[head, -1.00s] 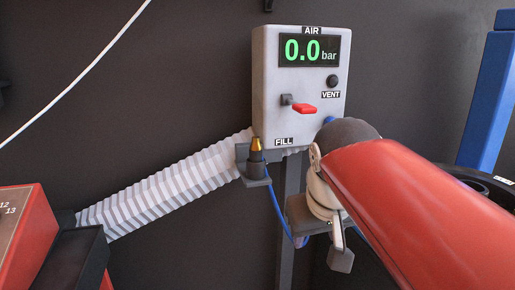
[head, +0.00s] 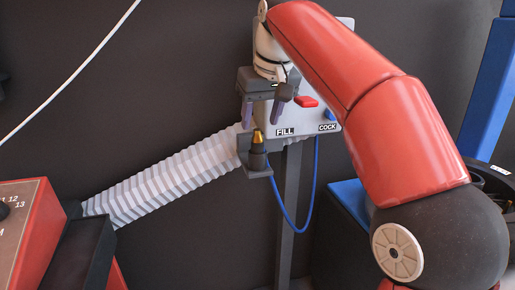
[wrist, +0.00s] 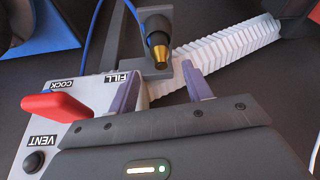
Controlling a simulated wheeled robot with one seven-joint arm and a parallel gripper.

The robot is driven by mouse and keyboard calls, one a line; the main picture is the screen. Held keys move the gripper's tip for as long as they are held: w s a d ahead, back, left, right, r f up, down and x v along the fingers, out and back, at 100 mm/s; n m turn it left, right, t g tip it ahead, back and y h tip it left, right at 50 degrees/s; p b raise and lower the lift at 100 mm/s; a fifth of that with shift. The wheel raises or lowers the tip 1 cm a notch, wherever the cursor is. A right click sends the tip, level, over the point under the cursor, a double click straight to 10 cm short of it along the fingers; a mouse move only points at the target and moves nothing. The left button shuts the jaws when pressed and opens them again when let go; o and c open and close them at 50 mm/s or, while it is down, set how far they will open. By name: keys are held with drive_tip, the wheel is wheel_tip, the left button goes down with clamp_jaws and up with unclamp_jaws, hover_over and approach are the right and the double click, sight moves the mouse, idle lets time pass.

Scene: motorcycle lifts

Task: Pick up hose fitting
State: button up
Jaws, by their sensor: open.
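The hose fitting (head: 257,142) has a brass, tapered tip and a dark body. It stands upright in a small grey holder (head: 259,168) at the lower left of the air box, and it also shows in the wrist view (wrist: 157,52). A blue hose (head: 289,215) hangs below it. My gripper (head: 264,112) is open and empty, with its fingers pointing down above the fitting. In the wrist view the two purple-grey fingers (wrist: 162,88) are spread, and the brass tip shows between and beyond their ends, apart from both.
The grey air box (head: 300,119) stands right beside my gripper, with a red lever (head: 306,102) sticking out. A white ribbed duct (head: 165,182) runs behind the holder. A red machine (head: 28,225) stands at the left. The space left of my gripper is clear.

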sight(258, 130)
drive_tip(key=b+x, duration=0.1)
drive_tip(key=x, duration=0.4)
drive_tip(key=shift+s, duration=0.15)
